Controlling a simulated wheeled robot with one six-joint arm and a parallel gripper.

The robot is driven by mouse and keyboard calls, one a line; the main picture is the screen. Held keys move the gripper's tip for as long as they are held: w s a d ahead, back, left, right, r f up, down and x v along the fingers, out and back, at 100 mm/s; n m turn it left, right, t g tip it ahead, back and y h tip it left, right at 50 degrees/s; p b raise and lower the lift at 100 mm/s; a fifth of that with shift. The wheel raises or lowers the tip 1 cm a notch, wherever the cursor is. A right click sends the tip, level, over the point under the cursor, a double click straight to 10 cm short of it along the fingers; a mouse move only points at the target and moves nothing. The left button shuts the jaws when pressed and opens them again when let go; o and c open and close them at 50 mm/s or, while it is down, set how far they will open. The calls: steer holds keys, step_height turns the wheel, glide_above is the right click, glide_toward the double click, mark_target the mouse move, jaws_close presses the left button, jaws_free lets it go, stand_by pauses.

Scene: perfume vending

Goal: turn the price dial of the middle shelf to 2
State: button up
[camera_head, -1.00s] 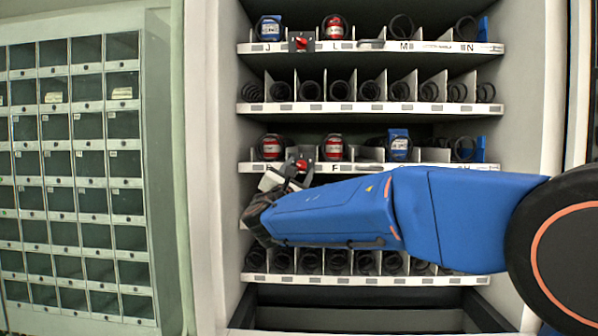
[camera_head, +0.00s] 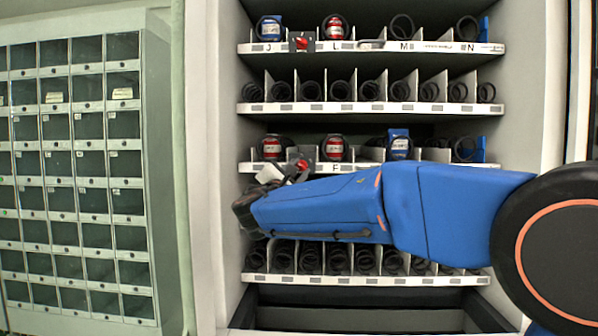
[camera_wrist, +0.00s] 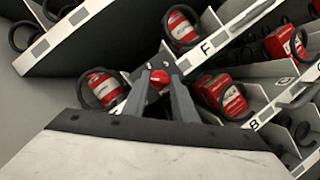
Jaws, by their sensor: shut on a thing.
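The price dial (camera_head: 301,165) of the middle shelf (camera_head: 345,168) is a small red knob on a dark plate at the shelf's front edge, left of the letter F. In the wrist view the red dial (camera_wrist: 158,78) shows between my fingertips. My gripper (camera_head: 288,172) comes at it from the lower left with its jaws shut on it. In the wrist view my gripper (camera_wrist: 160,80) is strongly tilted against the shelves. The dial's numbers and pointer are too small or hidden to read.
A red can (camera_head: 271,147) and another red can (camera_head: 333,148) stand in coils just behind the dial. The shelf above (camera_head: 370,108) has empty coils. My arm covers much of the shelf below. A left side wall (camera_head: 205,200) stands close to my wrist.

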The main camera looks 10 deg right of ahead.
steer(key=m+g, duration=0.1)
steer(key=m, duration=0.1)
steer(key=m+g, duration=0.1)
steer(key=m, duration=0.2)
steer(key=shift+a+r+h, duration=0.1)
steer(key=shift+r+h, duration=0.1)
steer(key=shift+h, duration=0.1)
steer(key=m+g, duration=0.1)
steer(key=m, duration=0.3)
steer(key=shift+r+m+g, duration=0.1)
steer(key=shift+m+g, duration=0.2)
steer(key=shift+g, duration=0.1)
steer(key=o, duration=1)
steer(key=shift+o, duration=0.2)
steer(key=v, duration=1.7)
steer(key=shift+s+r, duration=0.3)
steer(key=shift+r, duration=0.1)
